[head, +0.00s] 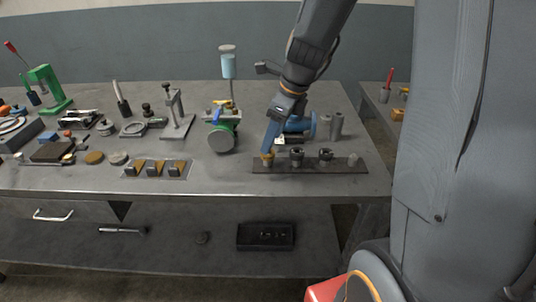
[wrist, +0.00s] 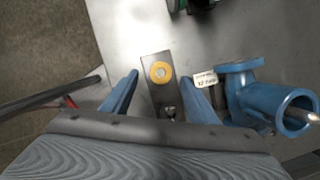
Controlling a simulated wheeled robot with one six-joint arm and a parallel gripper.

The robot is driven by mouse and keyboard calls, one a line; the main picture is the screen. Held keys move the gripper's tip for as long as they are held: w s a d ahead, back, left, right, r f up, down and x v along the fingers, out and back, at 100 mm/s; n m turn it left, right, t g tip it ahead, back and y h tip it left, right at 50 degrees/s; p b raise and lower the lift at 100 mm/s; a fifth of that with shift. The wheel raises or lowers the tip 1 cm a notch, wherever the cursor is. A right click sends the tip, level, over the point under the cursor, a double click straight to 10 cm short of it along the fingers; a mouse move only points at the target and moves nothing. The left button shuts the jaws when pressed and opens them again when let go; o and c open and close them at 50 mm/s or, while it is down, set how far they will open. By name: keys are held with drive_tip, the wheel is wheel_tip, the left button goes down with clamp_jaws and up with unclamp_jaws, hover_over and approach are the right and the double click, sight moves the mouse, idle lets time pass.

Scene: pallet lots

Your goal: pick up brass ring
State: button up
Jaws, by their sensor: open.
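The brass ring (wrist: 160,72) is a yellow ring around a pale centre, at one end of a dark flat strip (wrist: 151,90) in the wrist view. In the head view the brass ring (head: 267,157) shows at the left end of the dark strip (head: 340,168), just under my fingertips. My gripper (wrist: 158,76) is open, with one blue finger on each side of the strip and the ring between the fingertip lines. In the head view my gripper (head: 269,148) points down over the ring. Whether the fingers touch the ring I cannot tell.
Several metal fittings (head: 297,157) stand along the strip to the right of the ring. A blue pipe fitting (wrist: 260,95) with a white label (wrist: 205,79) beside it lies close to the right finger. A green-bodied valve (head: 222,137) stands to the left in the head view.

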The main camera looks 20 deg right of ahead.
drive_tip(key=x, duration=0.4)
drive_tip(key=shift+d+f, duration=0.2)
drive_tip(key=shift+f, duration=0.05)
drive_tip(key=c, duration=1.2)
